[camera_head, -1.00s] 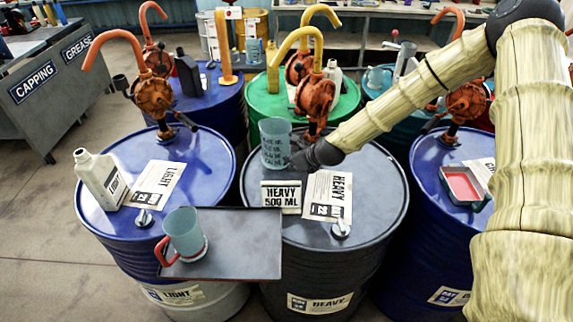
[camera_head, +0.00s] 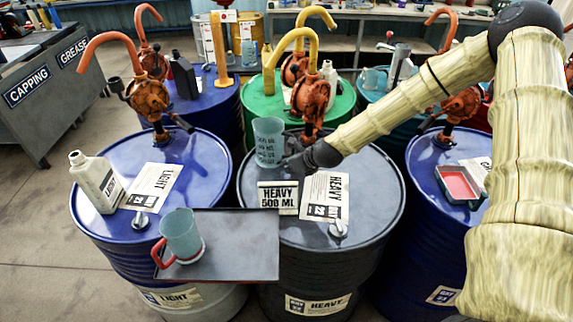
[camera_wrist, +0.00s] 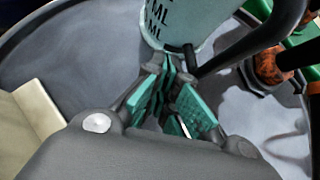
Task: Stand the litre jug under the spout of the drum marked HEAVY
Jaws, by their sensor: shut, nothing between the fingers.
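A translucent blue-grey jug (camera_head: 268,143) with dark markings stands upright on the dark HEAVY drum (camera_head: 365,215), left of its orange pump (camera_head: 311,97). The pump's yellow spout (camera_head: 298,33) curves over to the left, and its mouth is above the jug in the picture. My gripper (camera_head: 288,162) is low at the jug's right side. In the wrist view, my gripper's teal-padded fingers (camera_wrist: 168,98) are close together and empty, right below the jug (camera_wrist: 185,22), where "ML" markings show. A second jug (camera_head: 181,235) with a red handle stands on a dark tray (camera_head: 243,245). I cannot tell which is the litre jug.
A "HEAVY 500 ML" sign (camera_head: 278,197) and a label sheet (camera_head: 325,198) are on the drum's front. The blue LIGHT drum (camera_head: 205,165) at left carries a white bottle (camera_head: 97,182). A red-filled container (camera_head: 458,184) is on the right drum. Other pumps crowd behind.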

